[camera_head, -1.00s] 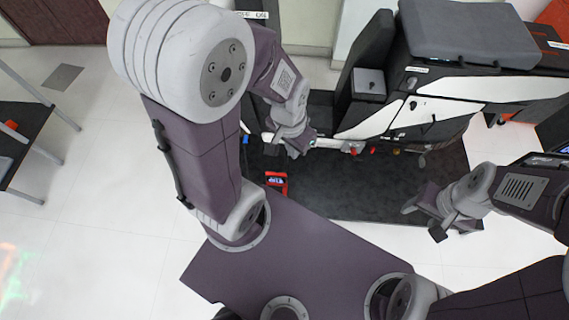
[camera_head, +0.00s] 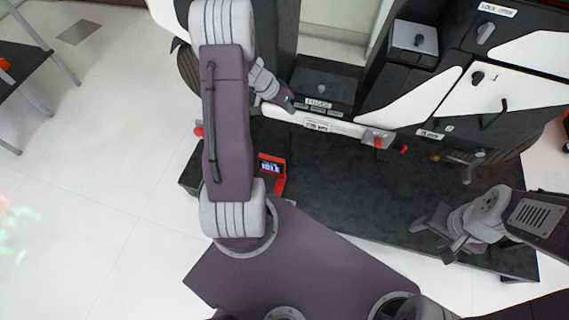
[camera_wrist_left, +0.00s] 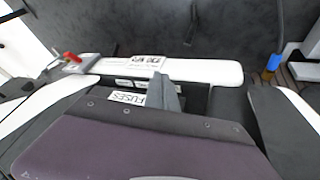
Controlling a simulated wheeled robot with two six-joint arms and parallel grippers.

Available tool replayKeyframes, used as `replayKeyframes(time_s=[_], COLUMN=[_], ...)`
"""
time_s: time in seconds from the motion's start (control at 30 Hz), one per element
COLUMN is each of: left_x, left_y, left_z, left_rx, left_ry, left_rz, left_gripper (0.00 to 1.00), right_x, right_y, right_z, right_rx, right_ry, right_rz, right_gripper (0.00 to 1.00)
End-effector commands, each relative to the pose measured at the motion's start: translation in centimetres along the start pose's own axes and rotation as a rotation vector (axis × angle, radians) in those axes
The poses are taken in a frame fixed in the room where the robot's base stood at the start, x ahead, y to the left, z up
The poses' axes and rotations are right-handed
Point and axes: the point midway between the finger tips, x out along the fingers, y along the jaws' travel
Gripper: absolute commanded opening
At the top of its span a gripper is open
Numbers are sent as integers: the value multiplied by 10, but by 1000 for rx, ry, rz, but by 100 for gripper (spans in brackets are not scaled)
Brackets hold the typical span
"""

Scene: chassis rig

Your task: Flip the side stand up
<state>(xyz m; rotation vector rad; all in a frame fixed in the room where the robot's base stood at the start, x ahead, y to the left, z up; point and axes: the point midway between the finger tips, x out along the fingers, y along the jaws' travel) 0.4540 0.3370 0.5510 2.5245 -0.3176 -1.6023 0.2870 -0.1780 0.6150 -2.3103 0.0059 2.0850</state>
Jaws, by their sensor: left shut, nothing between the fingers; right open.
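The chassis rig (camera_head: 520,90) is a black and white motorbike-like body beside a dark mat. I cannot tell for sure which part is the side stand. A dark rod with a blue and orange tip (camera_wrist_left: 272,66) shows at the right of the left wrist view. A small grey lever (camera_head: 467,172) hangs at the rig's lower right in the head view. My left gripper (camera_head: 284,100) is shut and empty by the left end of the white rail (camera_head: 312,122); its fingers show in the left wrist view (camera_wrist_left: 165,92). My right gripper (camera_head: 440,233) is open and empty over the mat's right part.
Two red-tipped levers stick out at the rail's right end, one at its grey block (camera_head: 378,142). A red device with a screen (camera_head: 271,172) lies on the dark mat (camera_head: 340,190). The mat's middle is clear. A dark table (camera_head: 25,85) stands far left.

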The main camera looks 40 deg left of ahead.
Motion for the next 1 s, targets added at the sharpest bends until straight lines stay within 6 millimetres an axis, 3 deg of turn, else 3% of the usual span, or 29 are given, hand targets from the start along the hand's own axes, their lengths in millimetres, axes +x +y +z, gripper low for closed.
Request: replayKeyframes(time_s=[0.03, 0.1, 0.2, 0.33, 0.43, 0.8, 1.0], left_x=[41, 67, 95, 114, 117, 114, 142], left_y=[-28, -55, -82, -101, -108, -110, -111], left_z=[29, 57, 94, 126, 134, 135, 138], left_rx=[-59, -129, -206, -274, -296, -301, -300], left_ry=[2, 1, -9, -17, -14, -13, -15], left_rz=[-9, -17, -23, -25, -31, -34, -33], left_gripper=[0, 0, 0, 0, 0, 0, 0], right_x=[44, 69, 98, 119, 125, 124, 141], right_y=[1, 1, 2, 2, 2, 2, 3], right_z=[5, 7, 10, 12, 13, 13, 14], right_rx=[0, 0, 0, 0, 0, 0, 0], right_ry=[0, 0, 0, 0, 0, 0, 0], right_rz=[0, 0, 0, 0, 0, 0, 0], right_gripper=[55, 55, 55, 55, 55, 55, 55])
